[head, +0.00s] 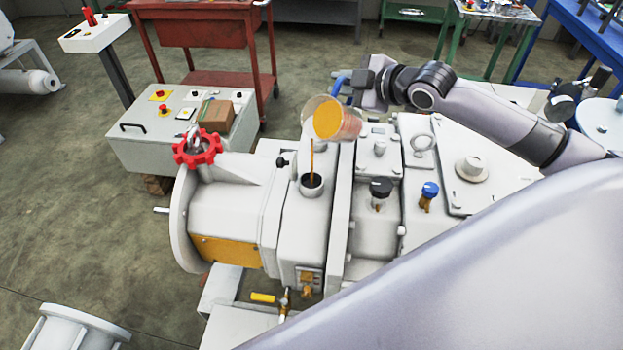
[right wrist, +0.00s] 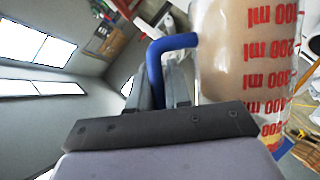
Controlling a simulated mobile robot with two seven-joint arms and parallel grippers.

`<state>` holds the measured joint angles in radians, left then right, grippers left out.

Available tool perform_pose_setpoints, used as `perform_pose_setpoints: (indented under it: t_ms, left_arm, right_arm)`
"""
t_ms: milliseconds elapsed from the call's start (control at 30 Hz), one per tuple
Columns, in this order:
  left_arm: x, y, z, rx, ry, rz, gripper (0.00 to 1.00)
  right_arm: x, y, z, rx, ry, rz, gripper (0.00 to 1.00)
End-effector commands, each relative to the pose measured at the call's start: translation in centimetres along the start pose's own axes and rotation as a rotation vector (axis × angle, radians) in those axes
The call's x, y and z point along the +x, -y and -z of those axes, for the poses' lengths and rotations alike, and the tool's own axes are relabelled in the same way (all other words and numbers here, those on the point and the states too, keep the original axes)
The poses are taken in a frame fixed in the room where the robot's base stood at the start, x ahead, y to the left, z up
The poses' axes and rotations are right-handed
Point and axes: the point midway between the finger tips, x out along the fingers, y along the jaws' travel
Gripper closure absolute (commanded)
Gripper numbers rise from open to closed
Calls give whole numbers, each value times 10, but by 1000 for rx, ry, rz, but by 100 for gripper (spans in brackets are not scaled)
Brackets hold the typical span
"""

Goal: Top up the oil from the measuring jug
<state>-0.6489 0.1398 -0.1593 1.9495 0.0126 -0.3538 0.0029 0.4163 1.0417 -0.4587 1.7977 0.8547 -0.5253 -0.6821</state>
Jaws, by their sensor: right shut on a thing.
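The measuring jug (head: 333,118) is clear with amber oil in it, tilted over to the left above the pump. A thin brown stream of oil (head: 311,160) runs from its lip down into the dark open filler neck (head: 311,184) on top of the pump housing. My right gripper (head: 352,88) is shut on the jug's blue handle (head: 341,84). In the right wrist view the blue handle (right wrist: 165,55) lies between the fingers, and the jug's wall (right wrist: 240,60) shows red ml marks. An oil sight window (head: 306,279) sits low on the pump's front. My left gripper is not in view.
The pump body carries a red handwheel (head: 197,147), a black knob (head: 380,187) and a blue knob (head: 430,189). A yellow-handled valve (head: 264,297) is below. A control box (head: 170,130) and a red cart (head: 200,45) stand behind.

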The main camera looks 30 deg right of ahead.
Motion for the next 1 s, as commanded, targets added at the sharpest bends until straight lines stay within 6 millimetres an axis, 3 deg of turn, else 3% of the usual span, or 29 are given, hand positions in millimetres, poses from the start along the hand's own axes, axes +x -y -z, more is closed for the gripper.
perform_pose_setpoints:
  t_ms: [1000]
  left_arm:
    - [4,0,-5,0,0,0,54]
  right_arm:
    - [-1,-2,3,-28,2,-16,100]
